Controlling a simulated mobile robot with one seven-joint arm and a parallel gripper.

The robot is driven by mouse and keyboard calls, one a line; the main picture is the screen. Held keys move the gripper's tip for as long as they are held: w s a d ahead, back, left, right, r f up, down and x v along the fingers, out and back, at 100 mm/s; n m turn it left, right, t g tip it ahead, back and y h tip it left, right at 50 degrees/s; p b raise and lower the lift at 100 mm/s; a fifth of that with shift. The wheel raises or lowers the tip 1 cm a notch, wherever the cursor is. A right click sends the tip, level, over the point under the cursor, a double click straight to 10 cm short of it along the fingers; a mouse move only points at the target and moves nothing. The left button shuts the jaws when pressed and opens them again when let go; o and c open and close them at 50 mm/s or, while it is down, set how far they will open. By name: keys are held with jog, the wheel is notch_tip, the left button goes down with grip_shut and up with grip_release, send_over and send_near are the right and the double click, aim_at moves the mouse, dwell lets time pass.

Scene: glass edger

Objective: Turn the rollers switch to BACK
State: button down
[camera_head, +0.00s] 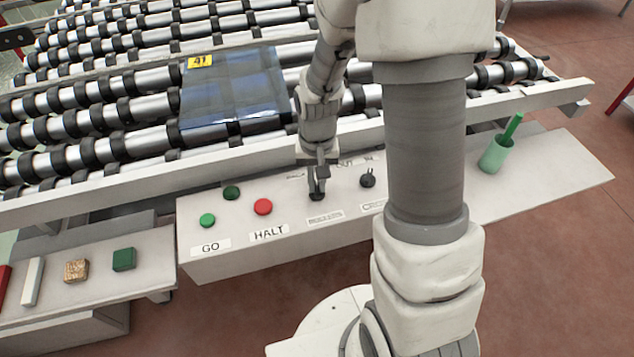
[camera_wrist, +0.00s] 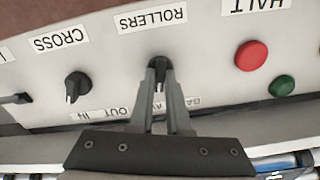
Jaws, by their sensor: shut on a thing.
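The rollers switch is a small black knob (camera_wrist: 160,68) under the ROLLERS label (camera_wrist: 153,20) in the upside-down wrist view. My gripper (camera_wrist: 160,78) is shut on the knob, with its fingers on either side. In the head view my gripper (camera_head: 317,188) reaches down onto the knob on the white control panel (camera_head: 225,260). The position label beside it, starting with "BA", is partly hidden by the fingers. The knob's pointer seems to lie along the fingers, but its exact setting is hard to tell.
The CROSS knob (camera_wrist: 76,86) stands beside the rollers switch. The red HALT button (camera_head: 263,207) and green GO button (camera_head: 208,220) are to its left in the head view. A dark glass pane (camera_head: 235,90) lies on the rollers behind. A green cup (camera_head: 495,155) stands at right.

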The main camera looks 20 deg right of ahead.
aim_at(317, 187)
jog(key=n, duration=0.5)
jog(key=shift+n, duration=2.5)
jog(key=c, duration=0.9)
grip_release()
notch_tip(317, 187, up, 18)
jog(key=shift+f+p, duration=0.25)
jog(key=shift+p, duration=0.95)
jog(key=shift+r, duration=0.1)
